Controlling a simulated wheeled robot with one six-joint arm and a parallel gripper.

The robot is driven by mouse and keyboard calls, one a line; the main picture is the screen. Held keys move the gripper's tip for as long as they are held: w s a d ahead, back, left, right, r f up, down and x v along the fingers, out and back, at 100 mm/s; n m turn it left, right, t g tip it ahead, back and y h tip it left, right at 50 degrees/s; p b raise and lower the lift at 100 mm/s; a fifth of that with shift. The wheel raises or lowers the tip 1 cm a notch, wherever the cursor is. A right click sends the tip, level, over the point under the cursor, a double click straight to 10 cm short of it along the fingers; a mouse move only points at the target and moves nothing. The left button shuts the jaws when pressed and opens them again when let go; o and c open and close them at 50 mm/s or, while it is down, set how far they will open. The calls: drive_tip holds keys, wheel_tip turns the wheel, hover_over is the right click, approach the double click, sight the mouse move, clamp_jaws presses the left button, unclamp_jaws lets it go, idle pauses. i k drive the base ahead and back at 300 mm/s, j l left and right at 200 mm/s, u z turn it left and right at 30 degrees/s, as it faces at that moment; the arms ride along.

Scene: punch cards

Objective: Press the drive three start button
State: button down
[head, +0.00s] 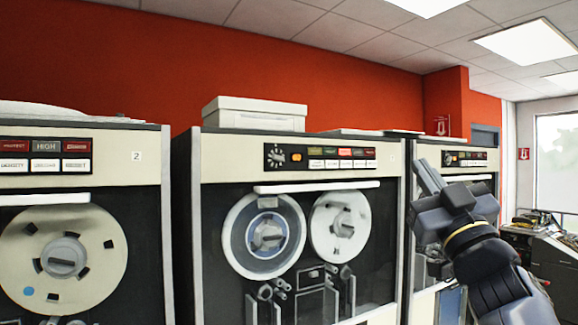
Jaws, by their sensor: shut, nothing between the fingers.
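A tape drive cabinet (190,52) marked with a "2" stands at the left, so its neighbour, the middle tape drive (226,169), may be drive three; its own number is too faint to read. The middle drive's control panel (290,157) has a dark dial, an orange lamp (297,157), a row of coloured lights and a row of white buttons (332,164). I cannot read which one is start. My gripper (428,178) is shut and empty, raised to the right of this panel and in front of the right-hand drive, apart from the buttons.
Another tape drive with a similar panel (470,159) stands at the right, partly hidden by my arm. A white box (255,114) sits on top of the middle drive. A cluttered desk (540,235) stands at the far right. The space before the middle panel looks clear.

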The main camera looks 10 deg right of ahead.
sight(328, 164)
drive_tip(key=i, duration=0.95)
drive_tip(key=l+z, duration=0.05)
drive_tip(key=l, duration=0.05)
